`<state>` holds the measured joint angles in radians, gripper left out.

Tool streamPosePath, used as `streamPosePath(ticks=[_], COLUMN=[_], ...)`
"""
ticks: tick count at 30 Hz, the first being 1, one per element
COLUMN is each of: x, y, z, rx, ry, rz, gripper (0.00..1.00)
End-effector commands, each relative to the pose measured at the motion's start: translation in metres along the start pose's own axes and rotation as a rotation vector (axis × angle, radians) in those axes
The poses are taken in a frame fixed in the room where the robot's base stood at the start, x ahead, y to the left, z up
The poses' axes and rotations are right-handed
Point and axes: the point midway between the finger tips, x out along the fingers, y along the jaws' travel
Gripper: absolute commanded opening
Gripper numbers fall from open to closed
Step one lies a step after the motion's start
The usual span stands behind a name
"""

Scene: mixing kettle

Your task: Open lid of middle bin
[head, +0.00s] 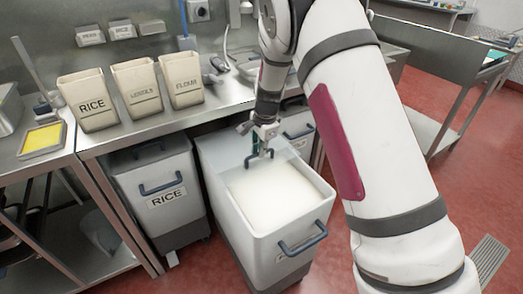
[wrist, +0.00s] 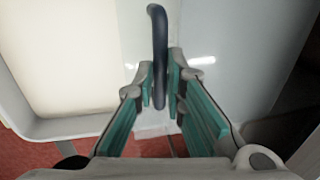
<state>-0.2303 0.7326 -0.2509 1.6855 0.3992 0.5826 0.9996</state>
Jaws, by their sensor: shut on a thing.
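The middle bin (head: 252,238) is a grey-white tub standing out from under the counter, with white contents (head: 280,190) showing through its open front part. Its pale lid (head: 222,152) covers the rear part. The lid's dark handle (head: 249,162) is at my gripper (head: 262,146). In the wrist view, the handle (wrist: 158,30) runs between the two teal-padded fingers of my gripper (wrist: 160,82), which are shut on it. The lid (wrist: 235,50) lies to the right there and the white contents (wrist: 60,50) to the left.
A closed RICE bin (head: 160,185) stands to the left, and another bin (head: 298,125) is behind to the right. Labelled containers (head: 135,88) stand on the steel counter (head: 215,108). Red floor (head: 215,265) is free in front.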

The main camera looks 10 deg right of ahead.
Motion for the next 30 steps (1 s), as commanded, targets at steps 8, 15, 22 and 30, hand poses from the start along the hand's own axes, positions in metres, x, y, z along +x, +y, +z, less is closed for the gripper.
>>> streamPosePath(ticks=[8, 15, 22, 30], x=[0.0, 0.0, -0.002, -0.041], y=[0.0, 0.0, 0.0, -0.001], z=[0.001, 0.001, 0.0, 0.0], rx=[-0.001, 0.0, 0.0, -0.001], ry=[-0.001, -0.001, 0.0, 0.001], rz=[0.0, 0.0, -0.001, -0.004], gripper=[0.0, 0.31, 0.31, 0.31])
